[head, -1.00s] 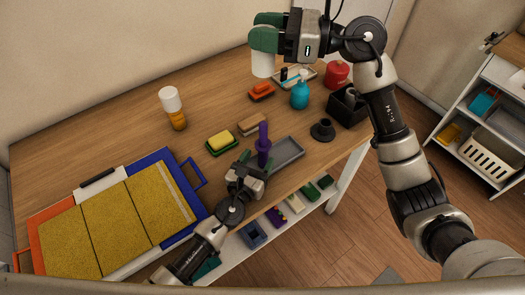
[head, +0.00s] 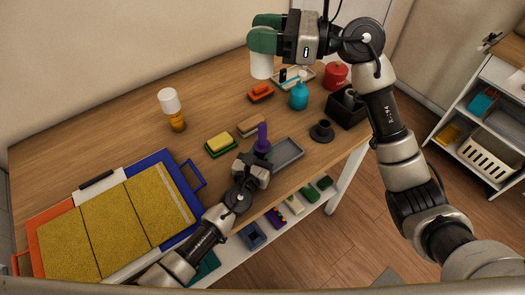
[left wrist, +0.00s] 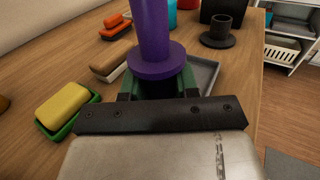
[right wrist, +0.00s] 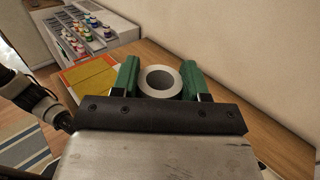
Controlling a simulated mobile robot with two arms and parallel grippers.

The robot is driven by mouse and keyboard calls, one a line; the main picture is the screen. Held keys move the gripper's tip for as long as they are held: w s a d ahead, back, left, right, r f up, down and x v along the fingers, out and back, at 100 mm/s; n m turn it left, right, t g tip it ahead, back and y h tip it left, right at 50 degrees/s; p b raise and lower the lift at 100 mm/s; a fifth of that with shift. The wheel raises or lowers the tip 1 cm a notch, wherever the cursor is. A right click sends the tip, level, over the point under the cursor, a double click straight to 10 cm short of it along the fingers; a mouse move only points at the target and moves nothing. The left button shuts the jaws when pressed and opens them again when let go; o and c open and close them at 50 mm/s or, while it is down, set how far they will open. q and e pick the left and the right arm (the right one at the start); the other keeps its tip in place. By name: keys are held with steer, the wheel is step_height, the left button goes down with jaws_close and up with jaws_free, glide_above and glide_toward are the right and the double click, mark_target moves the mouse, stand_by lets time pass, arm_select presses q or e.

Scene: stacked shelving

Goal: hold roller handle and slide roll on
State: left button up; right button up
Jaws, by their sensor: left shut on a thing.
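The purple roller handle (head: 262,137) stands upright in my left gripper (head: 258,160), near the grey tray on the table. In the left wrist view the purple handle (left wrist: 152,35) rises from between the green fingers, with a wide collar just above them. My right gripper (head: 264,32) is high over the back of the table, shut on a white roll (head: 261,66). In the right wrist view the white roll (right wrist: 148,79) sits between the green fingers with its round hole facing the camera. The roll and the handle are well apart.
A grey tray (head: 288,152) lies beside the handle. A yellow sponge (head: 218,139), a brush (head: 251,125), a teal bottle (head: 299,97) and a black stand (head: 322,132) are nearby. Yellow panels (head: 112,228) cover the left end.

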steer(key=shift+c, duration=0.8)
step_height(320, 180, down, 9)
steer(key=m+t, duration=0.1)
glide_above(263, 124)
steer(key=shift+f, duration=2.45)
steer(key=shift+f, duration=3.15)
stand_by(1.0)
